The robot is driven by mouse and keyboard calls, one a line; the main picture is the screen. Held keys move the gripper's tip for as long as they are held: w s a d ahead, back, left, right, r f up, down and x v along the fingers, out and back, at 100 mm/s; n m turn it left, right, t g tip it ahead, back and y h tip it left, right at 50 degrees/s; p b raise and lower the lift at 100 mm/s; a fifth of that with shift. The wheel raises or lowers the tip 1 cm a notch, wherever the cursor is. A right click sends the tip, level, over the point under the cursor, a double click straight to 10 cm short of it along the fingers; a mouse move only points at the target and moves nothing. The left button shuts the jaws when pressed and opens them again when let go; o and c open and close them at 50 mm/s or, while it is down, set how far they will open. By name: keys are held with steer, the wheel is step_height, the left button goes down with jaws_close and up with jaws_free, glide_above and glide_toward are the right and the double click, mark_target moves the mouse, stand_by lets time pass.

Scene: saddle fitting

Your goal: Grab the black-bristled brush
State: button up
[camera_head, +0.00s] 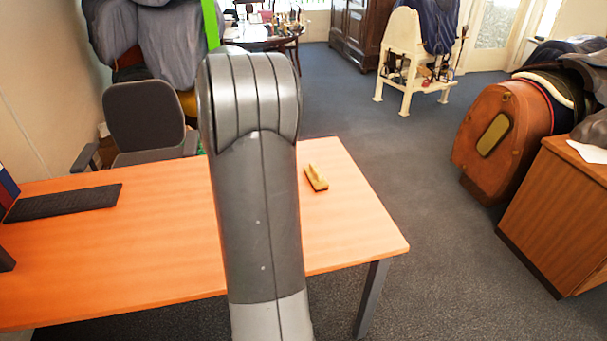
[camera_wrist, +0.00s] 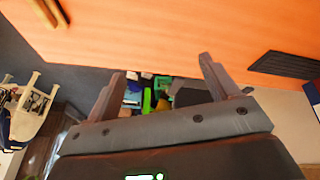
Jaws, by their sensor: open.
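The brush (camera_head: 316,178) lies on the orange desk (camera_head: 165,240), right of my arm in the head view. It has a yellowish wooden body with a thin dark edge along its underside; its bristles are hard to make out. In the wrist view the brush (camera_wrist: 48,13) is at the top left, cut by the frame edge, near the desk's edge. My gripper (camera_wrist: 161,66) is open and empty, with the brush off to the left of its fingers. In the head view my arm hides the gripper.
A black keyboard (camera_head: 66,201) lies on the desk's left side. A dark chair (camera_head: 145,120) stands behind the desk. A brown saddle (camera_head: 503,140) and a wooden cabinet (camera_head: 560,215) stand at the right. The desktop around the brush is clear.

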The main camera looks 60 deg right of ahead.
steer(key=s+d+f+m, duration=0.1)
steer(key=s+d+f, duration=0.3)
steer(key=d, duration=0.5)
steer(key=s+d+f+m, duration=0.1)
steer(key=s+d+f, duration=0.2)
steer(key=d+f, duration=0.45)
steer(key=m, duration=0.2)
glide_above(316, 174)
steer(key=f, duration=0.6)
steer(key=shift+s+d+f, duration=0.1)
steer(key=shift+s+d, duration=0.15)
steer(key=x, duration=0.4)
steer(key=shift+d+f, duration=0.1)
steer(key=shift+f, duration=0.1)
steer(key=shift+s+x, duration=0.15)
steer(key=shift+x, duration=1.4)
steer(key=shift+s+x, duration=0.15)
steer(key=shift+x, duration=1.4)
steer(key=shift+d, duration=0.1)
steer(key=c, duration=1.1)
steer(key=shift+c, duration=0.2)
